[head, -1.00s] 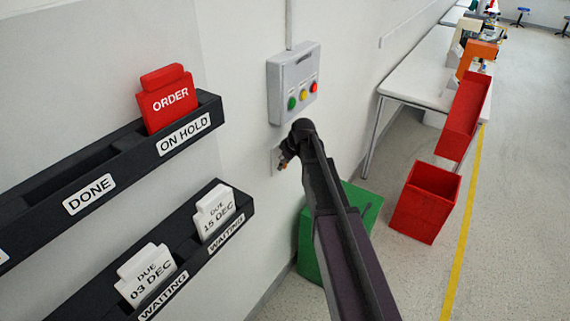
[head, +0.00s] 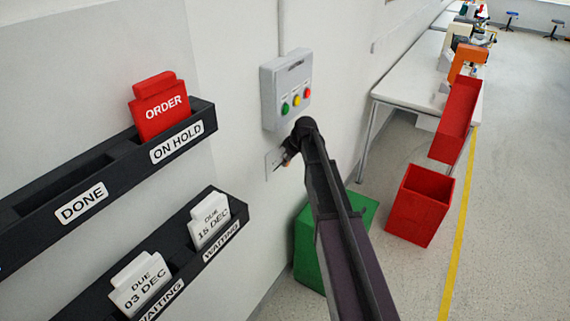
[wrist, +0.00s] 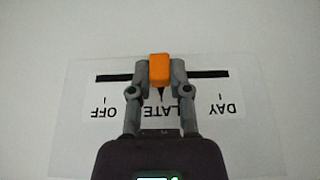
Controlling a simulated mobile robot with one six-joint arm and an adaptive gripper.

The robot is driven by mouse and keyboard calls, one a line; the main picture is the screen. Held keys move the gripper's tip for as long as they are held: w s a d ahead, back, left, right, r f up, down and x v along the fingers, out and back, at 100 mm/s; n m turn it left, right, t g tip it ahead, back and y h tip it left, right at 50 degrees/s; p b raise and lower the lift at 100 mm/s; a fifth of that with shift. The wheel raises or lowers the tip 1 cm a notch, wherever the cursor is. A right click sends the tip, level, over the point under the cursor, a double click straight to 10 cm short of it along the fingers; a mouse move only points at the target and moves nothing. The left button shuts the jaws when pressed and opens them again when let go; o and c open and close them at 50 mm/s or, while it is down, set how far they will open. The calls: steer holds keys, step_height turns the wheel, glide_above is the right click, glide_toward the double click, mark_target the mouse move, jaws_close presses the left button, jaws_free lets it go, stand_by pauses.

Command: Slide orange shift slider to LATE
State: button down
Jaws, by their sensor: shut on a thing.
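The orange shift slider (wrist: 159,68) sits on a black slot (wrist: 205,74) in a pale plate (wrist: 70,130) on the wall. The labels read upside down in the wrist view: OFF at left, LATE (wrist: 173,113) in the middle, DAY at right. The slider stands at the LATE label, and a dark pointer below it points at that label. My gripper (wrist: 160,72) is shut on the slider, one finger on each side. The fingers partly cover the plate. In the head view my gripper (head: 287,160) is at the small wall plate (head: 272,164), with the slider hidden.
A grey control box (head: 286,88) with green, yellow and red buttons is on the wall above my gripper. Black card racks (head: 110,175) are at left. A green box (head: 307,250) and a red bin (head: 420,205) stand on the floor. A white table (head: 405,85) is behind.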

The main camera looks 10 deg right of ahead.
steer(key=c, duration=0.6)
jaws_free()
steer(key=shift+o, duration=0.2)
steer(key=shift+s+a, duration=0.1)
steer(key=shift+s, duration=0.05)
steer(key=s+a, duration=0.3)
steer(key=shift+s+a, duration=0.25)
steer(key=shift+s, duration=0.05)
steer(key=shift+s+a+r+p, duration=0.1)
steer(key=shift+s+r+p, duration=0.05)
steer(key=shift+r+p, duration=0.15)
steer(key=p+v, duration=1.2)
steer(key=v, duration=0.1)
steer(key=s+a+f+m+g+h+b, duration=0.1)
steer(key=s+f+m+b, duration=0.3)
steer(key=s, duration=0.7)
steer(key=s+a+f+m+g+h+b, duration=0.2)
steer(key=s+f+m+b, duration=0.2)
steer(key=s, duration=0.7)
steer(key=shift+f+m+b, duration=0.4)
steer(key=shift+f+b, duration=0.85)
steer(key=shift+f, duration=0.7)
